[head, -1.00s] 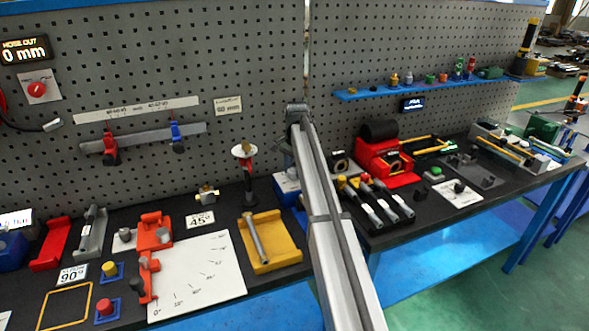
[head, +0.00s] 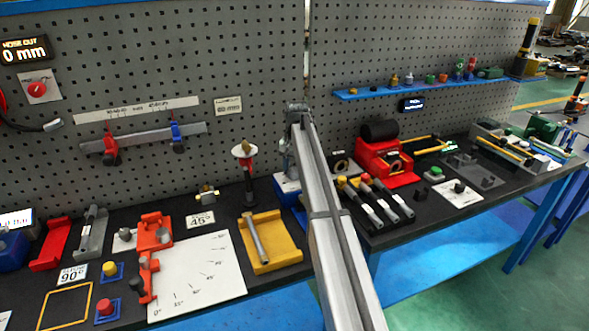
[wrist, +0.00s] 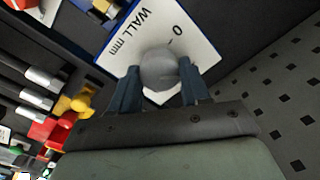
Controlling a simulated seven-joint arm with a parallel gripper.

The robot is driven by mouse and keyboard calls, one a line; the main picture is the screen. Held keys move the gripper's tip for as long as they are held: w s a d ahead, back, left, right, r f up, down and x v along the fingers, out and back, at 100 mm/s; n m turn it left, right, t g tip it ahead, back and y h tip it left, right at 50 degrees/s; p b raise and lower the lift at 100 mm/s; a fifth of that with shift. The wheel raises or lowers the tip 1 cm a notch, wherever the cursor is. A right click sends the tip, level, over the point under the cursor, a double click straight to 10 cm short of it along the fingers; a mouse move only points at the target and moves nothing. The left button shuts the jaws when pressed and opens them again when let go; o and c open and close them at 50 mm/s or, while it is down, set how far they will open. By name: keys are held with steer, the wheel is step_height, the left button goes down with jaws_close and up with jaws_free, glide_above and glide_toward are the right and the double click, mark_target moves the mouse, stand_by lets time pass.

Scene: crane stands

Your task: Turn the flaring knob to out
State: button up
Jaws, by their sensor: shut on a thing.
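A grey round knob (wrist: 160,70) shows in the wrist view, over a white plate (wrist: 203,52) printed "WALL mm" and "0". My gripper (wrist: 160,66) is shut on this knob, with one dark blue finger on each side of it. No pointer or "out" mark can be made out, and I cannot tell from a label whether this is the flaring knob. In the head view my arm hides much of this spot. Part of a blue and white base (head: 287,185) shows beside my arm there.
A yellow tray (head: 285,255) with a grey tube stands left of my arm. Right of it are several tube-like tools (head: 383,208) and a red device (head: 368,155). The grey pegboard (head: 240,60) rises close behind. A blue shelf (head: 350,95) juts from it.

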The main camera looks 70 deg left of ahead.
mark_target(294, 169)
steer(key=n, duration=1.2)
steer(key=shift+s, duration=0.1)
steer(key=shift+n, duration=0.3)
stand_by(0.3)
steer(key=o, duration=1.1)
steer(key=shift+c, duration=0.2)
steer(key=shift+r, duration=0.1)
step_height(294, 169, up, 14)
steer(key=shift+w+a, duration=0.15)
steer(key=shift+w, duration=0.05)
